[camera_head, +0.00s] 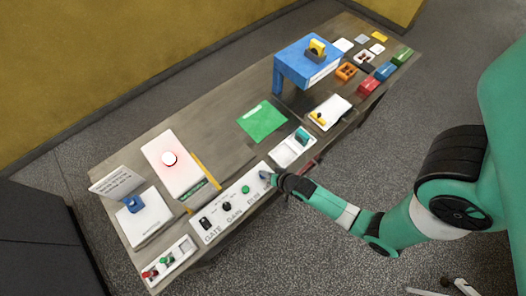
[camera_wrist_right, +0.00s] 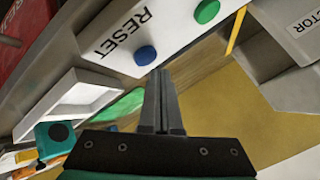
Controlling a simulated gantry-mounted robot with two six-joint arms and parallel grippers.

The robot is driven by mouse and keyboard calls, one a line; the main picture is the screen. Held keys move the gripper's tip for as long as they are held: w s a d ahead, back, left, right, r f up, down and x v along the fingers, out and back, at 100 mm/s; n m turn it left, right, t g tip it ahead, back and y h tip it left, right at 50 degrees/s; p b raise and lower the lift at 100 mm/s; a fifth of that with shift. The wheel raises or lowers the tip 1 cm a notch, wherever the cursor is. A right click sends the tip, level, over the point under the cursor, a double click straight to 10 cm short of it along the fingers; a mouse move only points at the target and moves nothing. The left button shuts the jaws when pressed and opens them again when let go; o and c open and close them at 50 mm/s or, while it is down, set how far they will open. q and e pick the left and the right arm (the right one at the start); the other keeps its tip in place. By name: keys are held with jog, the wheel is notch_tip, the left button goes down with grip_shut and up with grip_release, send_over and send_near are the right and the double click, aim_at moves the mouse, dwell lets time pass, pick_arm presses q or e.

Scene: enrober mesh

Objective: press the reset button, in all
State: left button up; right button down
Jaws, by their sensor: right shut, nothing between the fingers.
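A white control panel (camera_head: 228,211) lies near the table's front edge, with a black switch, a black knob and a green button (camera_head: 245,189). In the right wrist view, its end (camera_wrist_right: 112,38) is labelled RESET and carries a blue button (camera_wrist_right: 145,55), with the green button (camera_wrist_right: 207,11) beside it. My right gripper (camera_head: 270,177) is at the panel's right end. Its shut, empty fingers (camera_wrist_right: 161,76) point at the blue button, their tips close beside it in the picture; whether they touch it I cannot tell. My left gripper is not in view.
A small panel with red and green knobs (camera_head: 165,262) is at front left. A green sheet (camera_head: 262,121), a blue stand (camera_head: 292,66) and several coloured blocks lie farther back.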

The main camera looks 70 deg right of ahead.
dwell(0.8)
jog(key=shift+f+b, duration=0.35)
jog(key=shift+f, duration=0.1)
jog(key=shift+f+b, duration=0.35)
jog(key=shift+f, duration=0.1)
dwell(0.5)
jog(key=shift+r+p, duration=0.85)
jog(key=shift+r, duration=0.05)
notch_tip(320, 180, up, 5)
jog(key=p, duration=0.5)
jog(key=shift+r, duration=0.1)
